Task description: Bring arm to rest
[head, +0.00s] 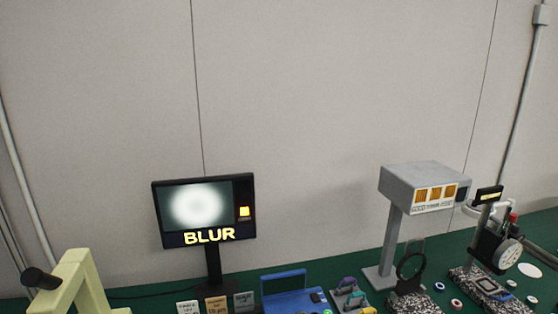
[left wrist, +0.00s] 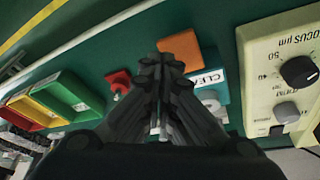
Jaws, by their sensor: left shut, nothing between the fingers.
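My left gripper (left wrist: 168,66) shows in the left wrist view, its dark fingers together and empty. It is over the green surface (left wrist: 130,30), between a red piece (left wrist: 118,80) on the left and a white label reading "CLEA…" (left wrist: 208,80) on the right. An orange block (left wrist: 180,50) lies just beyond the fingertips, partly hidden by them. I cannot tell whether the fingers touch anything. Neither gripper shows in the head view.
A cream box with a "FOCUS µm" dial (left wrist: 280,75) stands right of the gripper; coloured trays (left wrist: 50,105) lie left. In the head view are a "BLUR" monitor (head: 205,212), a blue case (head: 290,300), a grey lamp-like stand (head: 420,187) and a cream frame (head: 75,275).

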